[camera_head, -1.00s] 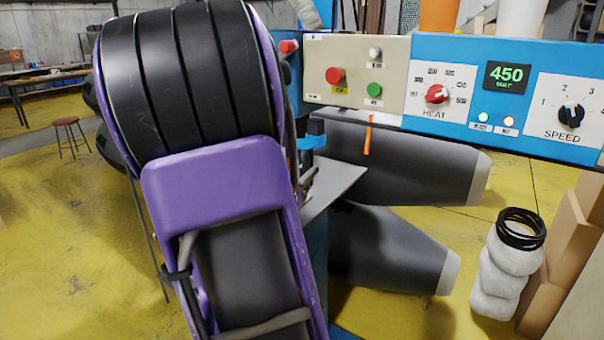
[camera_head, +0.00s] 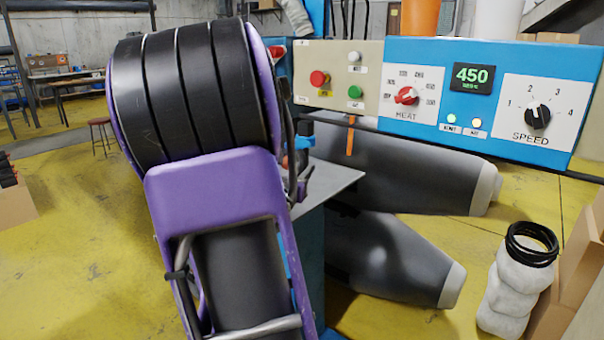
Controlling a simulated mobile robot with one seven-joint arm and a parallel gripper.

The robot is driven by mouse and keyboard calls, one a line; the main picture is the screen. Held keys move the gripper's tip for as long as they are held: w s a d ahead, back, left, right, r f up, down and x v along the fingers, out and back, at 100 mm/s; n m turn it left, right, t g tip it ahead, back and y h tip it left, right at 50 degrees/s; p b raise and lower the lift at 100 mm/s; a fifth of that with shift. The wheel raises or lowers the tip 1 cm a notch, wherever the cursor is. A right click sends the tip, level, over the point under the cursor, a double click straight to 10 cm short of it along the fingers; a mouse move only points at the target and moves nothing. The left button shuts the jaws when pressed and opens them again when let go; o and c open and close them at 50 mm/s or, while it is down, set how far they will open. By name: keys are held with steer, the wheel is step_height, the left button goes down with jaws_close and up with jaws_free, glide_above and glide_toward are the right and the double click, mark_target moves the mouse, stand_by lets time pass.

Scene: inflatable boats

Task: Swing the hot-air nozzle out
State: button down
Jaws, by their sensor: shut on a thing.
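My purple and black arm fills the left-centre of the head view and hides what is behind it. My gripper cannot be made out; the arm covers the place where it would be. The hot-air nozzle cannot be clearly picked out either. A small blue and black fitting (camera_head: 304,134) shows just right of the arm, above a grey metal plate (camera_head: 333,181). Dark narrow parts stand between the arm and this plate, too partly covered to name. The blue control panel (camera_head: 550,72) shows 450 on its green display (camera_head: 472,77).
Two grey inflatable tubes (camera_head: 410,175) with pale ends lie behind and below the plate. A beige button panel (camera_head: 335,58) adjoins the control panel. White rolls with black rings (camera_head: 512,290) and cardboard boxes (camera_head: 580,270) stand at right. Yellow floor (camera_head: 80,260) is open at left.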

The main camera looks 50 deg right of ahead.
steer(key=shift+s+d+r, duration=0.1)
steer(key=shift+s+d, duration=0.05)
stand_by(0.5)
steer(key=c, duration=0.8)
jaws_free()
steer(key=shift+o, duration=0.2)
